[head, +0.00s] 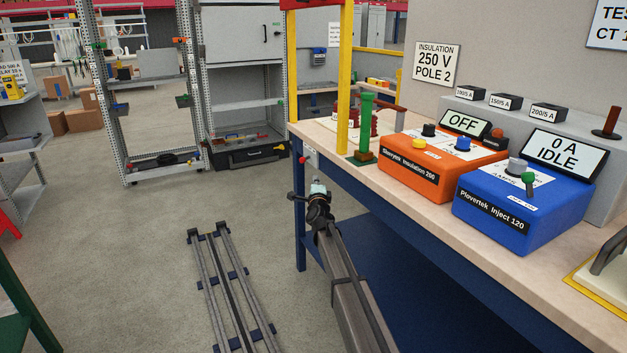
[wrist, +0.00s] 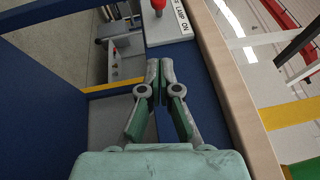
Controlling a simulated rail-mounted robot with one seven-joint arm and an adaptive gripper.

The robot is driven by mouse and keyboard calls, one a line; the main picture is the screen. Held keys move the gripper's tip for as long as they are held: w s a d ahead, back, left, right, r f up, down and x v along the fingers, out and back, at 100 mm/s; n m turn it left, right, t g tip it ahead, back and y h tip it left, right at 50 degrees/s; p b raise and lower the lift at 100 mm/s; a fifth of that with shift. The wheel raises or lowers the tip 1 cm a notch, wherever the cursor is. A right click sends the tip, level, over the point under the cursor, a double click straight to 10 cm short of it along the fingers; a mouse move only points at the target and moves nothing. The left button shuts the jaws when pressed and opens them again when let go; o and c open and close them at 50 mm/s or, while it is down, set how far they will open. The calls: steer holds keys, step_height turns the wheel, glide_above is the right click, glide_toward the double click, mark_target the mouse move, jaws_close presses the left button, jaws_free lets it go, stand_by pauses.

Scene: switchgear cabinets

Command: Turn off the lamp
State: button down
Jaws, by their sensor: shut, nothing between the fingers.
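In the wrist view a red knob (wrist: 158,4) sits at the top edge, partly cut off, beside a white label (wrist: 180,16) whose visible words include "LAMP ON". In the head view a small grey box (head: 312,158) with a red part is fixed at the bench's front edge, near its left end. My gripper (head: 318,186) is just below that box, apart from it. In the wrist view my gripper (wrist: 160,72) has its fingertips together and empty, short of the red knob. The lamp itself cannot be made out.
The bench top (head: 410,180) holds an orange insulation tester (head: 420,185), a blue injection unit (head: 520,215) and a green post (head: 366,125). A yellow upright (head: 345,80) rises near the box. The blue bench frame lies below.

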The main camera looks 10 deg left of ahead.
glide_toward(306, 159)
steer(key=w+d, duration=0.2)
steer(key=w, duration=0.1)
steer(key=w+a, duration=0.2)
steer(key=shift+w+a+r, duration=0.1)
steer(key=shift+a+r, duration=0.1)
steer(key=shift+a, duration=0.2)
steer(key=shift+a+r+p, duration=0.1)
steer(key=shift+a+p, duration=0.05)
steer(key=shift+p, duration=0.3)
